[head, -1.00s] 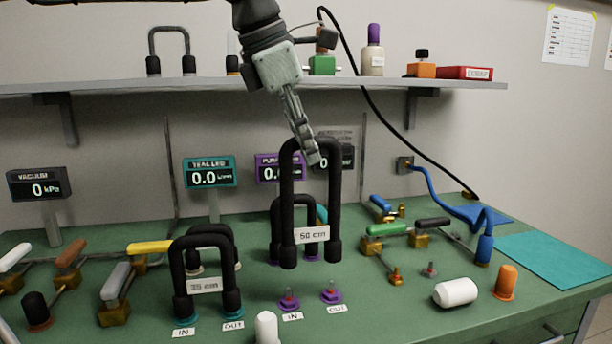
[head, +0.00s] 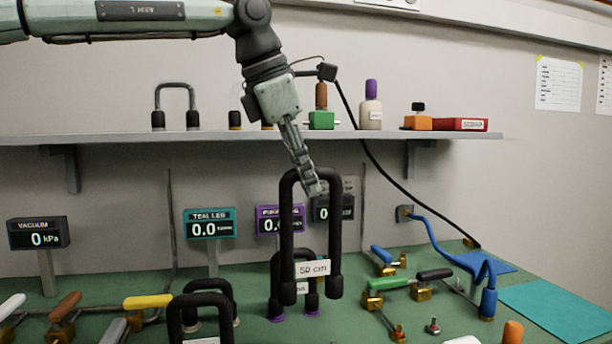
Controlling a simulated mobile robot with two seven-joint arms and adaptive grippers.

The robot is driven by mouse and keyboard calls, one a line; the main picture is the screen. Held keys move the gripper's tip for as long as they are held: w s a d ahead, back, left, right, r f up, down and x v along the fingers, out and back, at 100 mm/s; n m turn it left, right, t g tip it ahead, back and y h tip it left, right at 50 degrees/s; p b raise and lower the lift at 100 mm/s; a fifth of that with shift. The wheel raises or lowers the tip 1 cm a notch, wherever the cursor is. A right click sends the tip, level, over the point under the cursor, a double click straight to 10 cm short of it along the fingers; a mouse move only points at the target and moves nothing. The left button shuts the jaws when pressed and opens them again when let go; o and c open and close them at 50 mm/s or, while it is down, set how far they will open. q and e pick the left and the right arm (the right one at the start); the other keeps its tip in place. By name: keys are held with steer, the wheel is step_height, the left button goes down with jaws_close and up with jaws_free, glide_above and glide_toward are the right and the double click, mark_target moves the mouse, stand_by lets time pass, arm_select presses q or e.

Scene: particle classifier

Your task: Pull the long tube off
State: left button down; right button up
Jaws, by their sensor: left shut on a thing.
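The long tube (head: 286,235) is a black U-shaped hose, bend up, with a white "50 cm" label and thick black ends. My left gripper (head: 312,188) is shut on its top bend, to the right of the middle. The tube hangs upright in front of the purple display, and its ends look clear of the bench. My right gripper is not in view.
A shorter black tube (head: 175,318) stands at lower left, with other black tubes behind. Valves with green (head: 388,284) and yellow (head: 147,302) handles sit on the bench. A shelf (head: 110,138) with bottles and a spare tube crosses the wall behind my arm.

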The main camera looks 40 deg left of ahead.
arm_select(q)
steer(key=shift+r, duration=1.6)
steer(key=shift+r, duration=1.45)
